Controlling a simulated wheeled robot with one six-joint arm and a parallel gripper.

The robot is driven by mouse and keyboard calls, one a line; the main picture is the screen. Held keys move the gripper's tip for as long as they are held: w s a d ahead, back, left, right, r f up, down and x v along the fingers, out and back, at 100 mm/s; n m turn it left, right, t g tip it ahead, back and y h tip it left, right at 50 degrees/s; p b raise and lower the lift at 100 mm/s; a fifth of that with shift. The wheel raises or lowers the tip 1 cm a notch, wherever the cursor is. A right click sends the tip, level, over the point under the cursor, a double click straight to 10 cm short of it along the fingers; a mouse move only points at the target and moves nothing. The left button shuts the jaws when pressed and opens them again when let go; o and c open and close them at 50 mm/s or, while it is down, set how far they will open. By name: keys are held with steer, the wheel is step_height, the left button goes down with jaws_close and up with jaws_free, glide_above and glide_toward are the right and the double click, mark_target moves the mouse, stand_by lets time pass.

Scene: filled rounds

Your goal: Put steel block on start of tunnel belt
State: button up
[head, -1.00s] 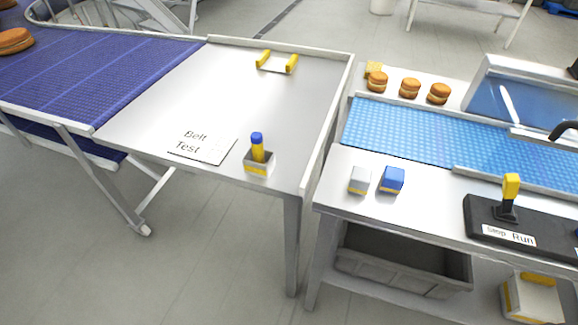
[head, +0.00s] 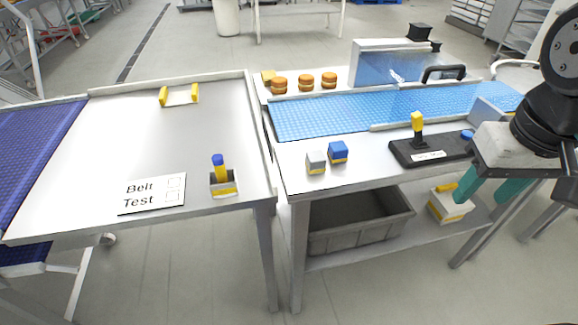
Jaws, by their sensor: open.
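The steel block (head: 316,162), a small grey cube with a yellow band, sits on the table near its front left corner. A blue block (head: 338,152) stands just right of it, close beside. The tunnel belt (head: 318,117), light blue and textured, runs behind the blocks; its left end is open. The tunnel (head: 385,66), with a clear bluish panel, stands over the belt's right part. My gripper (head: 488,190), with green fingers, is open and empty at the right, in front of the table and well away from the steel block.
A black control box with a yellow lever (head: 417,122) stands right of the blocks. Several buns (head: 304,81) stand behind the belt. A grey bin (head: 360,225) is below.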

steer(key=w+a+f+n+t, duration=0.1)
steer(key=w+a, duration=0.3)
steer(key=w, duration=0.2)
steer(key=w+a+f, duration=0.2)
steer(key=w+a, duration=0.1)
steer(key=w, duration=0.3)
steer(key=n+t+y, duration=0.1)
steer(key=n+t, duration=0.1)
glide_above(317, 157)
steer(key=s, duration=0.2)
step_height(317, 157, down, 6)
steer(key=f, duration=0.1)
steer(key=x, duration=0.6)
steer(key=shift+s+d, duration=0.1)
steer(key=shift+d, duration=0.1)
steer(key=shift+w+f, duration=0.3)
steer(key=shift+f, duration=0.3)
steer(key=c, duration=1)
steer(key=shift+a+r, duration=0.1)
steer(key=shift+c, duration=0.2)
